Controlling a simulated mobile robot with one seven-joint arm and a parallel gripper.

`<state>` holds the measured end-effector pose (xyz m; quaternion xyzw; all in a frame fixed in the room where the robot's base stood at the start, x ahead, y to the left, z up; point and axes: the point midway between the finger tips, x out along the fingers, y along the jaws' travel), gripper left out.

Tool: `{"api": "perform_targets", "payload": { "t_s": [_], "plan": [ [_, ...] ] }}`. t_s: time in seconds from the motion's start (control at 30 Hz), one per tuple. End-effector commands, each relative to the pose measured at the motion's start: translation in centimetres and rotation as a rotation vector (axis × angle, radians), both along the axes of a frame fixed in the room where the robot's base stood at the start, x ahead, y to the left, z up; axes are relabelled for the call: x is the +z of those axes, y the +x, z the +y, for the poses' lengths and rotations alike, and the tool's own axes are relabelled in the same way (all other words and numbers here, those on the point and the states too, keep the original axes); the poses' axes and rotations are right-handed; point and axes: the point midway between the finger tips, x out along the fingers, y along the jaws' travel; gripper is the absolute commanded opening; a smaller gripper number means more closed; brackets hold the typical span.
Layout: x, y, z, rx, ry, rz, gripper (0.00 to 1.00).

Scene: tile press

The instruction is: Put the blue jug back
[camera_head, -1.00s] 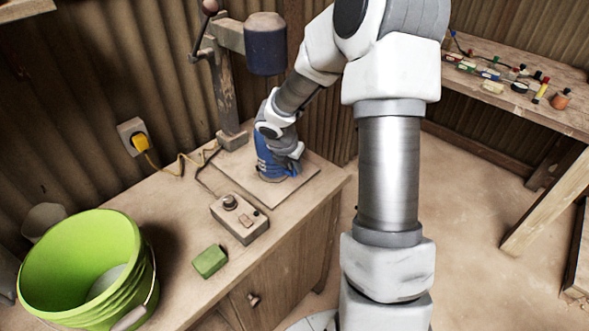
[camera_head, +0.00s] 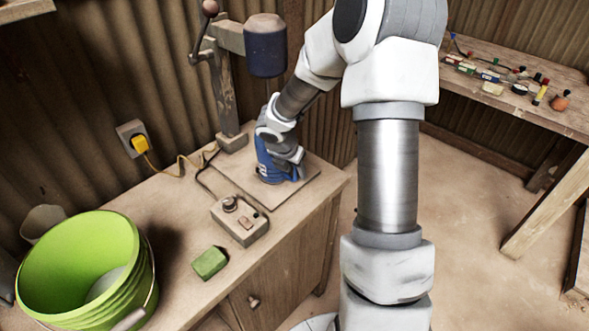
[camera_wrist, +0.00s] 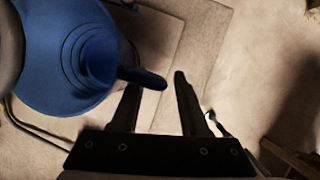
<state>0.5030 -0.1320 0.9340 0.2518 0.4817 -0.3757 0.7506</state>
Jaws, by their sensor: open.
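The blue jug (camera_head: 268,171) stands on the flat board of the press on the workbench, partly hidden by my wrist in the head view. In the wrist view the jug (camera_wrist: 60,62) fills the upper left, its ringed round top towards the camera. Its dark handle (camera_wrist: 148,77) sticks out to the right, across the left fingertip and into the gap between the fingers. My gripper (camera_wrist: 157,88) is open, with its two dark fingers apart. I cannot tell whether a finger touches the handle.
The press head (camera_head: 265,50) hangs above and beside my wrist. A control box (camera_head: 238,222), a green block (camera_head: 210,262) and a green bucket (camera_head: 88,270) are on the workbench (camera_head: 180,200). A yellow plug's cable runs behind. A side table (camera_head: 520,90) with small items is at right.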

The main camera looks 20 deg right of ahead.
Motion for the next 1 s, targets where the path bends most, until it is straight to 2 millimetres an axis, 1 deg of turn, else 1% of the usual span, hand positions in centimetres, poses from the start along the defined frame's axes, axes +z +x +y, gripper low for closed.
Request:
{"api": "perform_targets", "payload": {
  "t_s": [0.3, 0.4, 0.5, 0.6, 0.7, 1.0],
  "plan": [
    [6.1, -1.5, 2.0, 0.001, -0.002, -0.004, 0.45],
    [8.0, -2.0, 2.6, 0.000, -0.003, -0.003, 0.45],
    [9.4, -2.5, 3.2, -0.001, -0.002, -0.003, 0.45],
    [10.4, -2.8, 3.5, 0.000, -0.002, -0.001, 0.45],
    [10.8, -3.0, 3.7, 0.000, -0.001, 0.000, 0.45],
    [10.9, -3.1, 3.8, 0.001, -0.001, 0.001, 0.45]
  ]
}}
